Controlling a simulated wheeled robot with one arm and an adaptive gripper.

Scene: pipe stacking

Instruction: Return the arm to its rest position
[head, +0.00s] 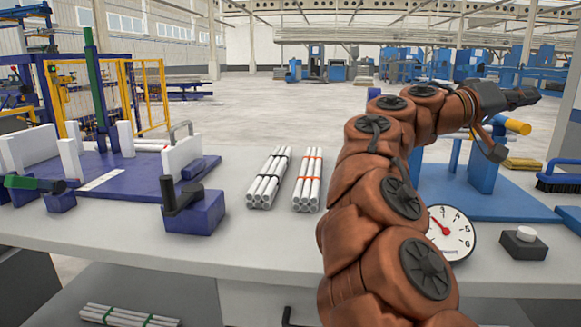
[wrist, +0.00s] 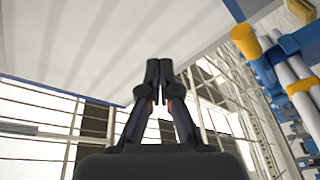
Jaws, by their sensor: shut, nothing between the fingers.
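My arm (head: 375,200) rises from the bottom of the head view and bends to the right at its top. My gripper (head: 525,97) is at the arm's end, held above the right part of the table. The wrist view shows my gripper (wrist: 153,70) with its two fingers together and nothing between them. Its fingertips touch nothing that I can see.
Two pipe bundles (head: 268,180) (head: 308,182) lie mid-table. A blue fixture with white posts (head: 110,170) stands left. A blue stand (head: 484,172), a dial gauge (head: 450,232) and a button box (head: 524,243) are right. More pipes (head: 128,315) lie on a lower shelf.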

